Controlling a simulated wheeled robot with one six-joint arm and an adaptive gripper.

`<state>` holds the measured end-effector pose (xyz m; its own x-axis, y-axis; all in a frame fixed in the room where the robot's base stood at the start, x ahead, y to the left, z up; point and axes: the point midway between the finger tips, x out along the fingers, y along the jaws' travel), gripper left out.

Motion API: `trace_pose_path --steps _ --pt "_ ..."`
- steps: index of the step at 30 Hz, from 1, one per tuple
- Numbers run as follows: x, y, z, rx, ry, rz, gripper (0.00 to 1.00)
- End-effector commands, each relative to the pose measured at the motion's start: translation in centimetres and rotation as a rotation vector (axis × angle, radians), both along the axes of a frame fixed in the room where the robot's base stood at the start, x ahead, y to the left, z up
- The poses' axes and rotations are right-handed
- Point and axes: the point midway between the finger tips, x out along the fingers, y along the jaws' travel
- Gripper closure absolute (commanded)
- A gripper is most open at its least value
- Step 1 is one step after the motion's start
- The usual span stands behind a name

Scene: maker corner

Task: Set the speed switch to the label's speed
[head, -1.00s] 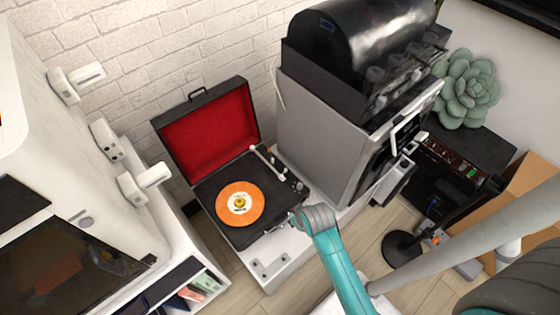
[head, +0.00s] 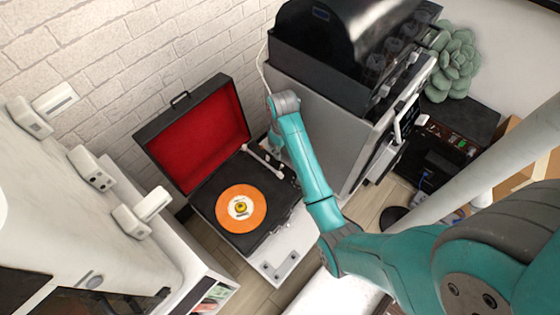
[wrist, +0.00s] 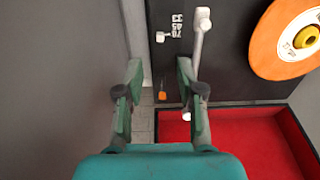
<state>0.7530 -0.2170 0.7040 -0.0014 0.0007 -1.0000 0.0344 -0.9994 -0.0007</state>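The record player (head: 205,190) stands open with its red-lined lid up. An orange record (head: 262,208) with a pale label and yellow centre piece lies on it; the label's print is too small to read. In the wrist view, a small white knob (wrist: 160,37), apparently the speed switch, sits beside upside-down speed numbers (wrist: 178,24). It is nearest the lowest printed number in the picture, whose value I cannot read surely. My gripper (wrist: 159,66) is open and empty above the deck's switch side, its fingers apart and short of the knob in the picture. In the head view, its fingers are mostly hidden.
The white tonearm (wrist: 198,38) lies just right of the knob in the wrist view. An orange button (wrist: 162,96) shows between my fingers. The grey machine (head: 308,125) stands close beside my gripper. The red-lined lid (wrist: 245,135) rises near my fingers.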

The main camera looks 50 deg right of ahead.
Motion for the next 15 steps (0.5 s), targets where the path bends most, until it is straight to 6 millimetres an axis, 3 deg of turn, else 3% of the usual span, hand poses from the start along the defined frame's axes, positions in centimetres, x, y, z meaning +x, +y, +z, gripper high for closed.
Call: trace_pose_path --steps 9,15 --pt "-0.1 0.1 -5.7 0.001 0.002 0.000 0.62" --pt "0.0 0.1 -8.2 0.000 0.001 0.000 0.62"
